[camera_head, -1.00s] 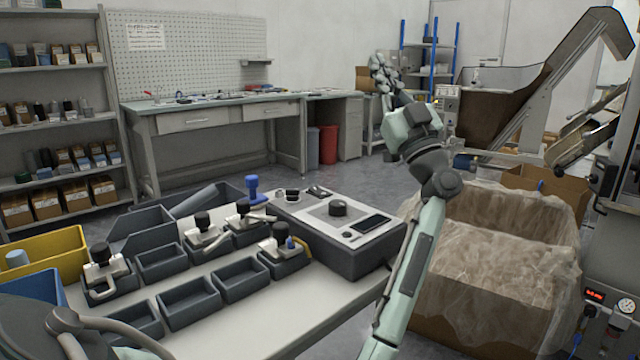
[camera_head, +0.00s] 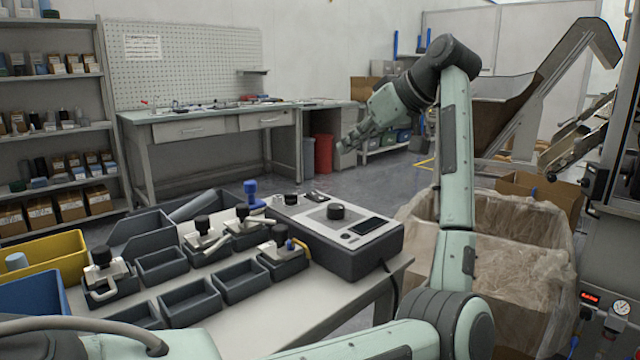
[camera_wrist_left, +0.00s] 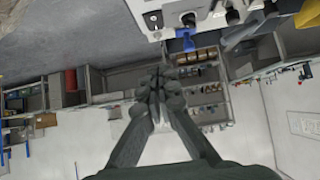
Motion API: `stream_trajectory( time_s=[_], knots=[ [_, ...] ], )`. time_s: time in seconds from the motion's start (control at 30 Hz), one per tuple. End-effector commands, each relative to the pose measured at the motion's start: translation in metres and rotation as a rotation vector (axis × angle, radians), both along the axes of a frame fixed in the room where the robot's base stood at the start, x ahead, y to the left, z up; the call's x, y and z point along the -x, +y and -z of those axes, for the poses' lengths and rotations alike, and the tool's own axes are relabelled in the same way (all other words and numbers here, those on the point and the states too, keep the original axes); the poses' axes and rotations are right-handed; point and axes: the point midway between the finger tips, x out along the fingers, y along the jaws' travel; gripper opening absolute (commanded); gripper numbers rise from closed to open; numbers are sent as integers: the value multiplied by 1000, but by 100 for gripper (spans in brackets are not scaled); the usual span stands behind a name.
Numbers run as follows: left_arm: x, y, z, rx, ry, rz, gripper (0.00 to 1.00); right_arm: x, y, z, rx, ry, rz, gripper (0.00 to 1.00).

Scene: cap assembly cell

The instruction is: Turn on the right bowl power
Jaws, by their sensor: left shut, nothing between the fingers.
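A dark grey control box (camera_head: 350,240) with a light top panel stands at the right end of the table. No label marks which control is the right bowl power. My left gripper (camera_head: 350,152) is above and beyond the box, apart from it, pointing left. In the left wrist view its fingers (camera_wrist_left: 158,84) are together and empty. My right gripper is not in view.
Small dark trays (camera_head: 188,303) and black-knobbed fixtures (camera_head: 105,268) cover the table (camera_head: 255,318). A plastic-lined carton (camera_head: 520,250) is right of the table.

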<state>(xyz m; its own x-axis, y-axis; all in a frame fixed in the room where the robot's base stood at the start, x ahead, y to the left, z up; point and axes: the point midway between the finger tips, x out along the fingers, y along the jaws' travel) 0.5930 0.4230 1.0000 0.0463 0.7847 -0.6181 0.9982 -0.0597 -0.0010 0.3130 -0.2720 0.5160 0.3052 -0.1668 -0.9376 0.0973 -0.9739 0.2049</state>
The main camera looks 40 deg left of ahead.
Motion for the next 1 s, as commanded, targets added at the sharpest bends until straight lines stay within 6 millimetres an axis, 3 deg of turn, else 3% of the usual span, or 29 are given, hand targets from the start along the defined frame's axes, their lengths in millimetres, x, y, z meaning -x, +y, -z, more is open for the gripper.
stream_trajectory(
  time_s=[0.27,0.63,0.8,1.0],
  knots=[
    [0,20,16,-2,2,-5,0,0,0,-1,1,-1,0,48],
    [-3,82,64,-3,2,-6,0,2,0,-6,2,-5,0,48],
    [-4,83,89,-4,2,-3,0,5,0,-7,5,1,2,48],
    [-4,84,101,-4,0,-2,0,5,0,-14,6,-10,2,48]
  ],
)
